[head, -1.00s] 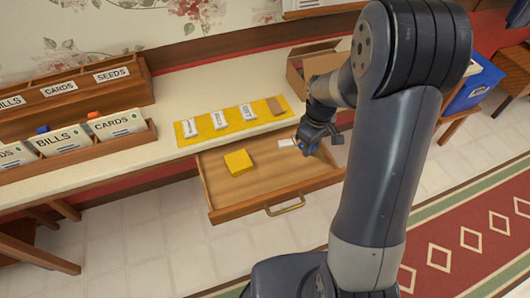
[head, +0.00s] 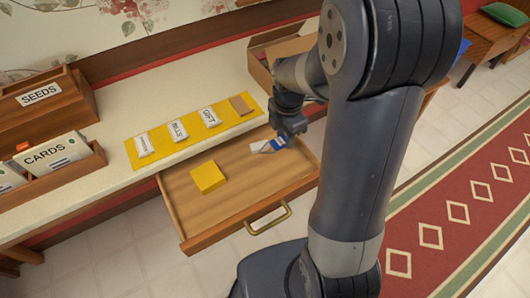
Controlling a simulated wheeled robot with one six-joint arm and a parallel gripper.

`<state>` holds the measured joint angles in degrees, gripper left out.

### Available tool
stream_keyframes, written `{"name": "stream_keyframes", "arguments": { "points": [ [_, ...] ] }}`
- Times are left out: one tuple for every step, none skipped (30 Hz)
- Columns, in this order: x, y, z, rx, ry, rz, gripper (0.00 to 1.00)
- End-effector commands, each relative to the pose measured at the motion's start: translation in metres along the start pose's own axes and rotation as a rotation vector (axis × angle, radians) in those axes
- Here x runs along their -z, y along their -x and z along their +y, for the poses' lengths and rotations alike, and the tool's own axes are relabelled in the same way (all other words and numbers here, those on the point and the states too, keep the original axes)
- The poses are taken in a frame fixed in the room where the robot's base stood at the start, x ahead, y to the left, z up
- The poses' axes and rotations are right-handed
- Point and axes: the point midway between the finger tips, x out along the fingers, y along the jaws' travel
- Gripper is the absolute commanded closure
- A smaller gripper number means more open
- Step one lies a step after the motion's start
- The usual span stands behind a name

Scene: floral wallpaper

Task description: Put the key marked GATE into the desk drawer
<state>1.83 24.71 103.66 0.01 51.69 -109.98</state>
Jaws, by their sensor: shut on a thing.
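The desk drawer (head: 232,195) is pulled open below the desk top. My gripper (head: 280,143) is over the drawer's back right part, pointing down, shut on a small pale tag (head: 260,147). Blue shows at the fingertips. No marking on this tag can be read, and I cannot tell whether it touches the drawer floor. A yellow mat (head: 160,150) on the desk bears a row of white labelled tags (head: 178,130). Their words are too small to read surely. A bare brown patch (head: 241,104) is at the row's right end.
A yellow block (head: 208,177) lies in the drawer's left part. A cardboard box (head: 262,62) stands on the desk behind my gripper. Wooden card trays marked SEEDS (head: 40,93) and CARDS (head: 98,158) are at the left. The drawer's front middle is clear.

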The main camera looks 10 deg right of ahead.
Motion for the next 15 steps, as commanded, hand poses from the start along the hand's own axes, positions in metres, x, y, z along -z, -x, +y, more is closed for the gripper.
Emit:
{"name": "stream_keyframes", "arguments": {
  "points": [
    [0.0,-0.011,-0.001,0.005,-0.001,0.002,0.9],
    [0.0,-0.015,-0.001,0.003,-0.001,0.001,0.9],
    [0.0,-0.02,0.0,0.003,-0.001,0.001,0.9],
    [0.0,-0.023,0.0,0.002,-0.001,0.001,0.9],
    [0.0,-0.025,0.0,0.001,-0.002,0.0,0.9],
    [0.0,-0.027,0.0,0.001,-0.002,0.0,0.9],
    [0.0,-0.029,0.0,0.001,-0.002,0.0,0.9],
    [0.0,-0.031,0.0,0.001,-0.002,0.0,0.9],
    [0.0,-0.035,0.0,0.001,-0.002,0.0,0.9],
    [0.0,-0.039,0.0,0.002,-0.002,0.001,0.9],
    [0.0,-0.044,-0.001,0.004,-0.002,0.001,0.9],
    [0.0,-0.05,0.0,0.003,-0.002,0.001,0.9],
    [0.0,-0.055,-0.001,0.004,-0.002,0.001,0.9],
    [0.0,-0.059,-0.001,0.004,-0.002,0.001,0.9],
    [0.0,-0.063,0.0,0.002,-0.003,0.001,0.9]
  ]
}}
